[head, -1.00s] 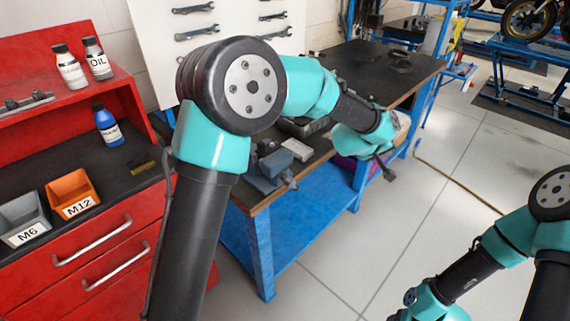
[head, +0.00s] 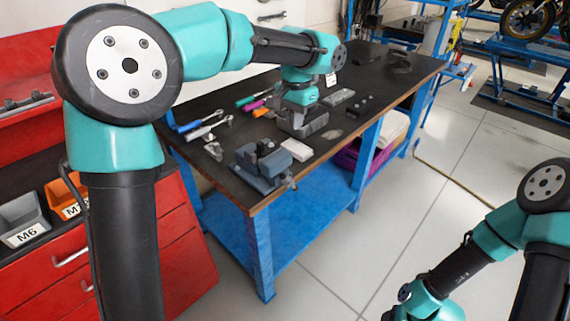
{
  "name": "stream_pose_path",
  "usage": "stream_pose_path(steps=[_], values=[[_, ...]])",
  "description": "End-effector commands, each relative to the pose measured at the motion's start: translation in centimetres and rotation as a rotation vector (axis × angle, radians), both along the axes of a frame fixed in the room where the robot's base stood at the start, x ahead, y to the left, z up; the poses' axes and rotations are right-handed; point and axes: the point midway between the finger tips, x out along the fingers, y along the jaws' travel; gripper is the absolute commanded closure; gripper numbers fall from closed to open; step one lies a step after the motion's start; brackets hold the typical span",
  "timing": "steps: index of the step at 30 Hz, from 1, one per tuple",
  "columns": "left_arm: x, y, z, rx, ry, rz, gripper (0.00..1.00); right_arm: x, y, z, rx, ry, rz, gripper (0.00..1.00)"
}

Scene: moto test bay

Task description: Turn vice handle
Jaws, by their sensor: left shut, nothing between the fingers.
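The blue-grey vice (head: 262,167) is fixed near the front corner of the dark-topped workbench (head: 335,148). Its handle (head: 290,184) is a small dark piece at the vice's right front end, over the bench edge. My left gripper (head: 297,119) points down over the bench, behind and to the right of the vice. It is shut and empty, close above or beside a dark grey block (head: 314,127); I cannot tell if they touch. My right arm shows at the lower right, but its gripper is outside the picture.
A pale block (head: 296,146) lies just behind the vice. Wrenches (head: 202,127) and coloured-handled tools (head: 254,101) lie farther back. A flat grey piece (head: 338,97) lies to the right. The red tool cabinet (head: 165,235) and M6 bin (head: 22,220) stand at left. Floor in front is clear.

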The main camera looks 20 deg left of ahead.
Motion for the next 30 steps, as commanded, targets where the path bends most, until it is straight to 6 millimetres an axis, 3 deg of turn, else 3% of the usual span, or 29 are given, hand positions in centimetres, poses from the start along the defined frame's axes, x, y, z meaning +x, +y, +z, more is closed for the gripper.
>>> stream_pose_path(steps=[10,16,30], values=[[-0.1,0.2,0.1,0.008,0.004,0.000,1.00,0.0,0.0,0.0,0.000,0.000,0.000,0.42],[-0.1,0.2,-0.9,0.007,0.005,0.000,1.00,0.0,0.0,0.0,0.000,0.000,0.000,0.42],[-0.5,0.2,-8.2,0.007,0.008,0.000,1.00,0.0,0.0,0.0,0.000,0.000,0.000,0.42]])
